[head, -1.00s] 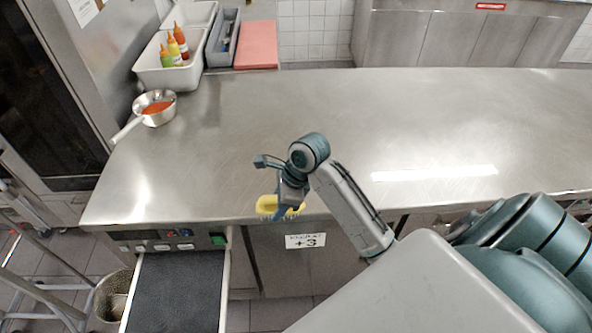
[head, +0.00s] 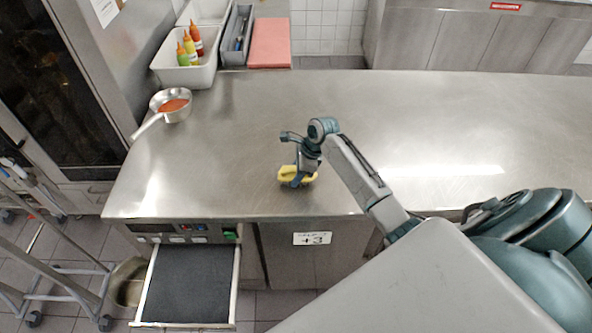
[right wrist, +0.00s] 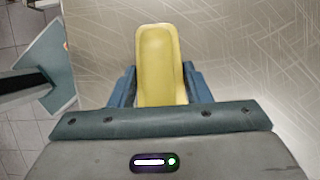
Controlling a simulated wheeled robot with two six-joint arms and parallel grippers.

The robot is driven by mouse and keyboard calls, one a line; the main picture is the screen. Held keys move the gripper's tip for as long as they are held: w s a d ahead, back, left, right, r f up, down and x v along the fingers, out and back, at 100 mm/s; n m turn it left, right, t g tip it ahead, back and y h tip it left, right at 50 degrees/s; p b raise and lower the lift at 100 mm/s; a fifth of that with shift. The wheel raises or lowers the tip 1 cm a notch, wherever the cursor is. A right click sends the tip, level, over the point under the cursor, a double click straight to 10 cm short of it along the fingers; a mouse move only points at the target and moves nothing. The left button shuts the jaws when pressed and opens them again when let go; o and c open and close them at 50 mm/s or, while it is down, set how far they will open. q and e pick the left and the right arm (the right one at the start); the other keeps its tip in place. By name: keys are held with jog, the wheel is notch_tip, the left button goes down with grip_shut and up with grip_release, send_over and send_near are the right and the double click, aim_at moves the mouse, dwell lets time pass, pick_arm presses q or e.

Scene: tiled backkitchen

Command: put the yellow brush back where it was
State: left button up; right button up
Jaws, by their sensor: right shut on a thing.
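The yellow brush (head: 312,178) is at the front middle of the steel counter in the head view. My right gripper (head: 297,180) is shut on it from above. In the right wrist view the brush (right wrist: 160,62) stands out between the two blue fingers (right wrist: 160,88), with the steel surface behind it. I cannot tell whether the brush touches the counter or hangs just above it. My left gripper is not in view.
An open drawer (head: 190,283) with a dark liner juts out below the counter (head: 240,130) at front left. A pan (head: 172,105) with red contents, a white bin (head: 183,76) of sauce bottles, a grey tray (head: 238,35) and a red board (head: 270,43) stand at back left. The counter's middle and right are clear.

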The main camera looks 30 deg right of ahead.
jog(key=shift+f, duration=0.2)
jog(key=shift+f, duration=0.2)
jog(key=o, duration=1.1)
jog(key=shift+c, duration=0.2)
jog(key=shift+r, duration=0.1)
jog(key=b+v, duration=0.4)
jog(key=v, duration=0.7)
jog(key=shift+s+d+r, duration=0.15)
jog(key=shift+s+r, duration=0.05)
jog(key=shift+r, duration=0.35)
